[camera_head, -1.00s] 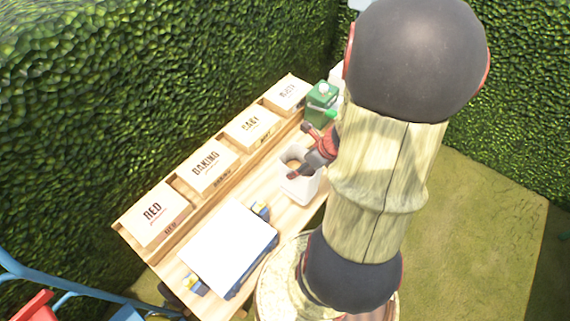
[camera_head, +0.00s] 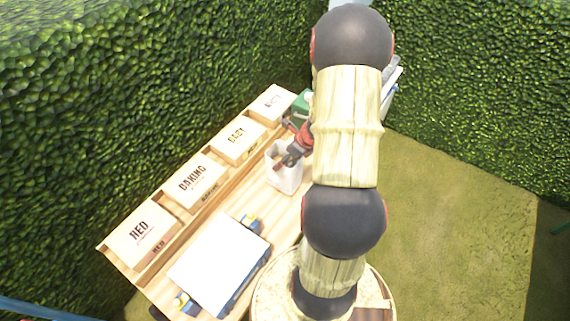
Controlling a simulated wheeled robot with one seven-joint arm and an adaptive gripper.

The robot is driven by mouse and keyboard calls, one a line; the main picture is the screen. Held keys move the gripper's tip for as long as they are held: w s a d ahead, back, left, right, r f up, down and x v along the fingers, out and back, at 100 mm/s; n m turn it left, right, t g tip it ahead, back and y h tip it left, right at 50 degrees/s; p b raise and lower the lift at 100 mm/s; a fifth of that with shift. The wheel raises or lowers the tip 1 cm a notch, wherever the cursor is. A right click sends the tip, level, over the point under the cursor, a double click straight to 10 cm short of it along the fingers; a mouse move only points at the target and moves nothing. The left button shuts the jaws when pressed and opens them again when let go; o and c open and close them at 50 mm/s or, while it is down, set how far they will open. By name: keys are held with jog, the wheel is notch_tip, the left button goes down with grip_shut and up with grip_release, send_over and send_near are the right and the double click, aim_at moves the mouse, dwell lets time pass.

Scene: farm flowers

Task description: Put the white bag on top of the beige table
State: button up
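The white bag (camera_head: 286,181) is upright and open at the top, over the far right part of the beige wooden table (camera_head: 262,198). My red and dark gripper (camera_head: 286,152) is at the bag's open top, with a dark finger across its rim. It appears shut on the bag, though the finger contact is small and partly hidden. My arm covers the area to the right of the bag. Whether the bag's base touches the table is hard to tell.
A row of labelled wooden boxes (camera_head: 195,183) lines the table's back edge. A white-topped blue box (camera_head: 220,262) lies at the near end. A green container (camera_head: 301,107) stands behind the bag, partly hidden by my arm. Hedges enclose the left and back. Grass is clear at right.

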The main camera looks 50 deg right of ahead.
notch_tip(320, 180, down, 4)
jog(key=shift+w+d+r+b, duration=0.1)
jog(key=shift+w+r+b, duration=0.1)
jog(key=shift+b, duration=0.4)
jog(key=o, duration=2.2)
jog(key=shift+s, duration=0.1)
jog(key=shift+o, duration=0.4)
